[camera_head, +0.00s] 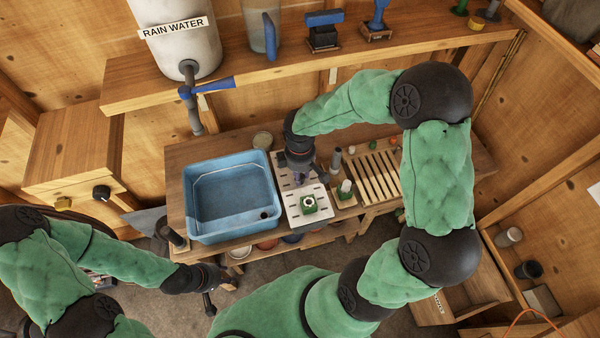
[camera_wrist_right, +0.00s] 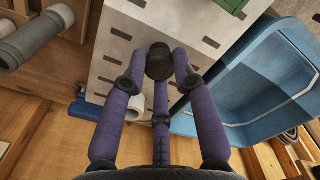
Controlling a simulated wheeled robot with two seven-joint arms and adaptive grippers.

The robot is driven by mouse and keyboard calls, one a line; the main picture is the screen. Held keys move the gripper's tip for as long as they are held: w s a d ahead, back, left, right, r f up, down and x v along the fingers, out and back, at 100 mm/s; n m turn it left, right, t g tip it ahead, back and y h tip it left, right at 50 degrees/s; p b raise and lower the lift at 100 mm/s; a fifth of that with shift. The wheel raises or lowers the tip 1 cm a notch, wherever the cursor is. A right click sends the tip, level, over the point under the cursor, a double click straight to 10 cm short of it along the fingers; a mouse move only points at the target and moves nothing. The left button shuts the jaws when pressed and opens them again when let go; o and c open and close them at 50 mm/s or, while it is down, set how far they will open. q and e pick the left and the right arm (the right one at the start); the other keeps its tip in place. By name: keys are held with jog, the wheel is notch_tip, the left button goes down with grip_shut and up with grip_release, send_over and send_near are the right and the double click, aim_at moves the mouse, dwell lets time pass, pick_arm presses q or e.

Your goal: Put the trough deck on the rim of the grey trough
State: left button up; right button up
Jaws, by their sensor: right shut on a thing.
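The trough deck (camera_head: 284,172) is a pale slotted panel on the bench, right of the blue basin. In the right wrist view the deck (camera_wrist_right: 133,38) fills the upper middle. My right gripper (camera_head: 300,176) reaches down over its far part, and its purple fingers are shut on a dark knob (camera_wrist_right: 159,62) there. My left gripper (camera_head: 219,293) is open and empty, low in front of the bench.
The blue basin (camera_head: 232,237) stands close to the deck's left side. On the right are a small tray with a pale cylinder (camera_head: 346,187), grey tubes and a slatted rack (camera_head: 372,180). The rain water barrel (camera_head: 178,45) and shelf are behind.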

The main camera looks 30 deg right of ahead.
jog(key=shift+f, duration=0.2)
jog(key=o, duration=1.1)
jog(key=shift+r, duration=0.1)
notch_tip(320, 180, up, 12)
jog(key=shift+s, duration=0.1)
